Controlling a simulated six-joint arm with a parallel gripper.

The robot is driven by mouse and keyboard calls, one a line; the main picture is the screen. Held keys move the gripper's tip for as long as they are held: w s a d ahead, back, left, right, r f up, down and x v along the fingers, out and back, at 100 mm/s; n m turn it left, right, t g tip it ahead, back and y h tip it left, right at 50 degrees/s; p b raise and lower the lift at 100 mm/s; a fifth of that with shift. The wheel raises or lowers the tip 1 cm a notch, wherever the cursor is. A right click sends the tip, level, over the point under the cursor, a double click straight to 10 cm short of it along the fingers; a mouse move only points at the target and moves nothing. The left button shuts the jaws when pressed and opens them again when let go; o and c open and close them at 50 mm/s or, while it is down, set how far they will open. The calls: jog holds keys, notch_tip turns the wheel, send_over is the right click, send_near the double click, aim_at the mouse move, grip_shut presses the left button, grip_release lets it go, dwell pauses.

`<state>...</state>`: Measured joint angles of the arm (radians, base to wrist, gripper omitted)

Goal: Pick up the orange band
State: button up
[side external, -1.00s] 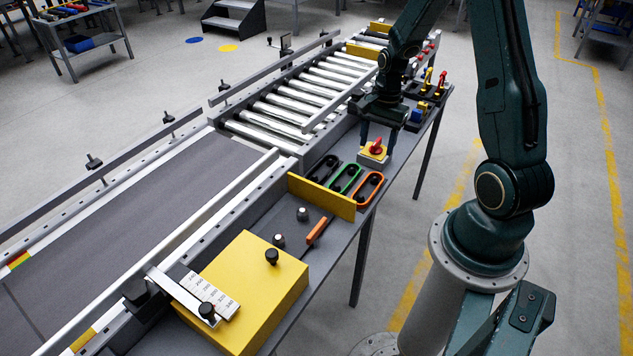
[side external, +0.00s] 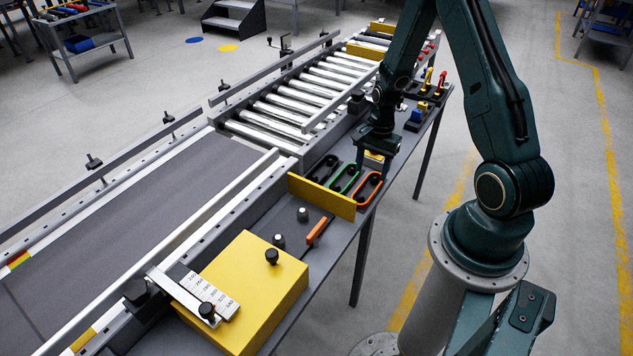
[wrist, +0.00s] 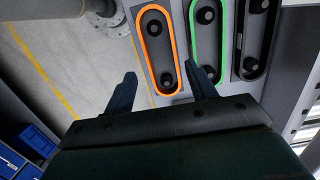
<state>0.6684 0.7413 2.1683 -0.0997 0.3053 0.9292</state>
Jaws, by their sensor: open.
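The orange band (side external: 379,189) is a long loop around two black knobs on a grey plate, at the right end of a row of three bands. It also shows upper centre in the wrist view (wrist: 174,45). My gripper (side external: 375,162) is open and empty, above the bench just behind the band. In the wrist view its two fingertips (wrist: 160,73) point toward the near end of the band, one to either side. The right fingertip overlaps the near end of the green band's plate in that view. I cannot tell the exact height of the fingers over the band.
A green band (side external: 346,178) and a black band (side external: 323,168) lie beside the orange one. A yellow upright plate (side external: 321,197) stands in front of the row. An orange-handled tool (side external: 318,230) lies nearer.

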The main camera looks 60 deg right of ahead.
aim_at(367, 192)
jog(key=shift+f, duration=0.25)
jog(key=shift+f, duration=0.15)
jog(key=shift+a+f, duration=0.1)
jog(key=shift+f, duration=2.4)
jog(key=c, duration=0.7)
jog(key=shift+c, duration=0.2)
jog(key=shift+r, duration=0.15)
notch_tip(367, 192, up, 20)
